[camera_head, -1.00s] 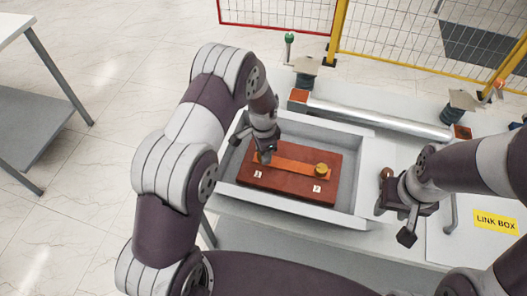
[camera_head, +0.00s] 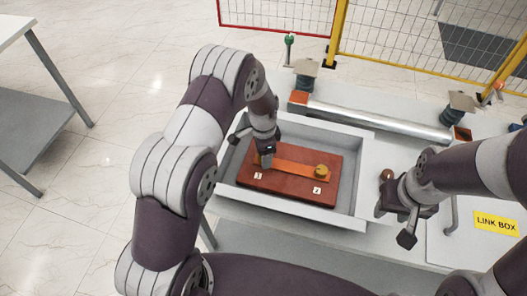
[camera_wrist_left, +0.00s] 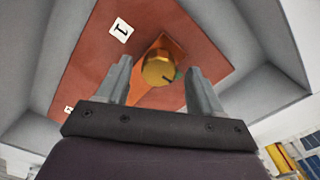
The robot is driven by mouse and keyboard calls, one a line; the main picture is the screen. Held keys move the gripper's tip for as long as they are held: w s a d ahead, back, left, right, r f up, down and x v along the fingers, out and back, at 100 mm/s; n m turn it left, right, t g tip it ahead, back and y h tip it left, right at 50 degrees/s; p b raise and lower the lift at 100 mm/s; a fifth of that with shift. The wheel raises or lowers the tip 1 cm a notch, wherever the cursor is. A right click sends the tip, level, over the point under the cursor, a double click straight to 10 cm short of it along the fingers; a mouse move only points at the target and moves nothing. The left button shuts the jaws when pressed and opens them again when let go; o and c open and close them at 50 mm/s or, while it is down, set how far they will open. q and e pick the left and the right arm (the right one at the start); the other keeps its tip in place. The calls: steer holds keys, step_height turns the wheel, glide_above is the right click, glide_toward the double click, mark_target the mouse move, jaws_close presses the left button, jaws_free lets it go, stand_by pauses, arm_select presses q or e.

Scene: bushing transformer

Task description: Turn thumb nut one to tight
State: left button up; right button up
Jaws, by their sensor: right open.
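Thumb nut one (camera_wrist_left: 157,70) is a round brass knob with a dark mark on its face, in the left wrist view. It sits on the copper bar (camera_head: 292,167), near the label 1 (camera_head: 257,176). My left gripper (camera_wrist_left: 160,63) is open, with one finger on each side of the nut and visible gaps between. In the head view my left gripper (camera_head: 266,160) is over the bar's left end and hides nut one. A second brass nut (camera_head: 321,170) sits at the bar's right end by label 2. My right gripper (camera_head: 393,222) is open and empty, right of the box.
The red-brown board (camera_head: 288,192) lies inside a grey open box (camera_head: 345,213) with raised walls. Behind it are a silver tube (camera_head: 380,118) and dark insulators (camera_head: 306,72). A panel marked LINK BOX (camera_head: 495,223) is at the right.

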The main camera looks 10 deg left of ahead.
arm_select(q)
step_height(320, 180, up, 13)
steer(key=b, duration=0.2)
steer(key=shift+f, duration=0.2)
steer(key=s+a+r+n, duration=0.1)
steer(key=s+a+n, duration=0.1)
steer(key=s+n, duration=0.4)
steer(key=s+a+r+n+t, duration=0.1)
steer(key=s+n, duration=0.5)
steer(key=s, duration=0.7)
steer(key=shift+s+a, duration=0.15)
steer(key=shift+a, duration=0.55)
steer(key=shift+s, duration=0.15)
